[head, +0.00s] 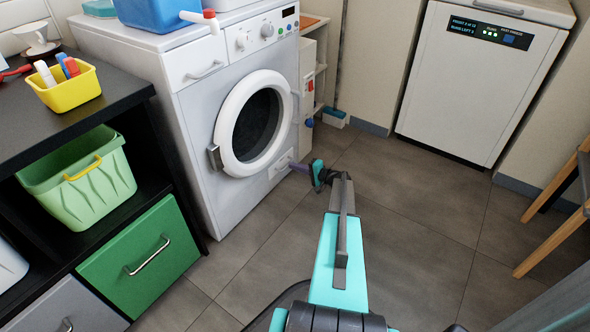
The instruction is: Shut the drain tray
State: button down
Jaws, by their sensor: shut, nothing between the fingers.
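The white washing machine (190,110) stands left of centre, its round door (231,131) looking closed. Low on its front, right of the door, is a small pale panel (280,166) that looks like the drain tray. My arm reaches up from the bottom of the view.
A black shelf unit (120,150) with a green drawer (142,258), a green basket (80,178) and a yellow tub (68,90) stands at the left. A wooden stool (550,240) is at the right edge. The tiled floor (420,210) between is clear.

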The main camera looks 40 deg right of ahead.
jog(key=p+v, duration=0.3)
jog(key=v, duration=1)
jog(key=shift+s, duration=0.45)
jog(key=shift+a, duration=0.1)
